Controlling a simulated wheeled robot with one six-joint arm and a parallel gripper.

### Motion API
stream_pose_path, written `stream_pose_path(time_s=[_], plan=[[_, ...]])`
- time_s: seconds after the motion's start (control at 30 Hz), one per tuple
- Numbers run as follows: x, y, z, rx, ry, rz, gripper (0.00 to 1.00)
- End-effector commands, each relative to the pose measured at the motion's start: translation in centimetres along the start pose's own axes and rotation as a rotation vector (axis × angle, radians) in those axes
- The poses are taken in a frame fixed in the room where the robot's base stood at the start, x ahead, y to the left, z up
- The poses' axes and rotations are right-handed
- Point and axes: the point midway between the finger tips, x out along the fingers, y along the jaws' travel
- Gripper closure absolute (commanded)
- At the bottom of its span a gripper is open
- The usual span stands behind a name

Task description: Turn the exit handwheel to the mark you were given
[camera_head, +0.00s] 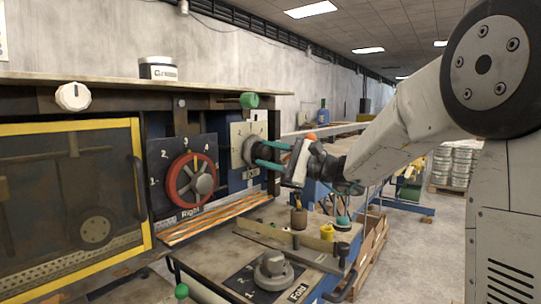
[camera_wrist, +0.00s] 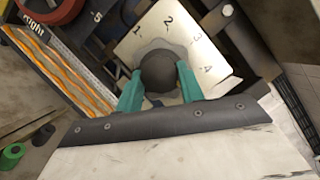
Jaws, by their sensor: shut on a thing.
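A grey handwheel with a dark round hub (camera_wrist: 158,72) sits on a pale dial plate marked 1 to 4 (camera_wrist: 205,45). The same plate shows in the head view (camera_head: 237,132), to the right of the red wheel, with a small label under it that is too small to read surely. My gripper (camera_head: 262,152) reaches it from the right. Its two green fingers (camera_wrist: 159,84) are shut on the handwheel, one on each side of the hub. The fingers and hub hide the lower left of the dial, and I see no clear pointer.
A red handwheel (camera_head: 191,180) on a dark dial marked "Right" is close by on the left. A grey knob (camera_head: 272,268) on a dark plate lies on the bench in front. A green knob (camera_head: 249,100) is above the pale plate. A cup and yellow pot (camera_head: 327,232) stand below my gripper.

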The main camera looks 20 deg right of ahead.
Motion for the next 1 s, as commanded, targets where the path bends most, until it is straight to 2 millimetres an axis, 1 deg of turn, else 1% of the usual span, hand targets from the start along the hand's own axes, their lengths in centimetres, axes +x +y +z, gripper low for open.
stream_pose_path(time_s=[0.3, 0.73, 0.77, 0.8, 0.83, 1.0], plan=[[-0.05, 0.17, -0.07, 0.08, 0.002, -0.032, 0.85], [-0.04, 0.19, -0.06, 0.09, 0.002, -0.035, 0.85], [-0.04, 0.19, -0.06, 0.09, 0.002, -0.035, 0.6], [-0.03, 0.19, -0.06, 0.09, 0.002, -0.035, 0.48], [-0.03, 0.18, -0.05, 0.089, 0.002, -0.035, 0.41], [0.01, 0.16, -0.02, 0.088, 0.001, -0.035, 0.41]])
